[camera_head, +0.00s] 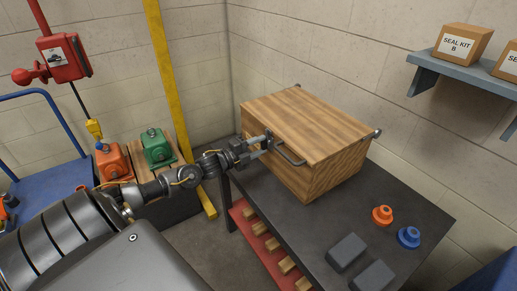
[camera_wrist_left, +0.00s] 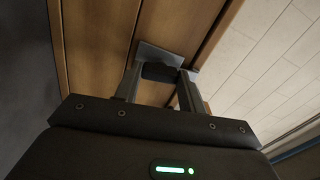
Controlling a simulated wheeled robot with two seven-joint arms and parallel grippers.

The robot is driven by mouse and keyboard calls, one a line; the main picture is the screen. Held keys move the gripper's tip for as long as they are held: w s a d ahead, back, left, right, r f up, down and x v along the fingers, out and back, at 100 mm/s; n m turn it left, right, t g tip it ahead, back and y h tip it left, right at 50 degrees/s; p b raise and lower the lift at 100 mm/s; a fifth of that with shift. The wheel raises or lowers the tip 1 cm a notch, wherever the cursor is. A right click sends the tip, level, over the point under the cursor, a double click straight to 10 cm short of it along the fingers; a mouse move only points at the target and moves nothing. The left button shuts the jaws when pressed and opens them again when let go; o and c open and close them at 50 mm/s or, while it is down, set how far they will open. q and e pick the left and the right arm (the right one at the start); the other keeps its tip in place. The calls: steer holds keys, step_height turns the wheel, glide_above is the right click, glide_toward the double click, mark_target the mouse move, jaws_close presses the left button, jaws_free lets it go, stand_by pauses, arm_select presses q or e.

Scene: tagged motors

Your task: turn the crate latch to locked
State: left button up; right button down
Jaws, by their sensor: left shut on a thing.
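The wooden crate (camera_head: 318,125) stands closed on a dark table, with a metal bar handle (camera_head: 291,156) on its front side. My left gripper (camera_head: 267,141) reaches the crate's front side near its left end, left of the handle. In the left wrist view my left gripper (camera_wrist_left: 160,75) is shut on a dark latch piece (camera_wrist_left: 158,71) in front of a grey metal plate (camera_wrist_left: 160,55) on the wooden boards. The fingers hide part of the latch, and I cannot tell its lock position. My right gripper is not in view.
On the dark table (camera_head: 410,190) are an orange knob-like part (camera_head: 382,215), a blue one (camera_head: 408,237) and grey blocks (camera_head: 346,252). Below is a red shelf (camera_head: 254,231) with wooden blocks. A yellow post (camera_head: 165,80) and green (camera_head: 156,148) and orange motors (camera_head: 112,161) stand left.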

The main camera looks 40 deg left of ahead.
arm_select(q)
steer(key=shift+m, duration=0.5)
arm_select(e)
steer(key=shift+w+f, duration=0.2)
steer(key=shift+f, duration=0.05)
arm_select(q)
steer(key=shift+m+b, duration=0.3)
steer(key=shift+m, duration=0.1)
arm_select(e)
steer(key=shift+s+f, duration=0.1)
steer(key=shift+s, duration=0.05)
arm_select(q)
steer(key=o, duration=1)
steer(key=shift+b+v, duration=0.3)
steer(key=shift+v, duration=5.15)
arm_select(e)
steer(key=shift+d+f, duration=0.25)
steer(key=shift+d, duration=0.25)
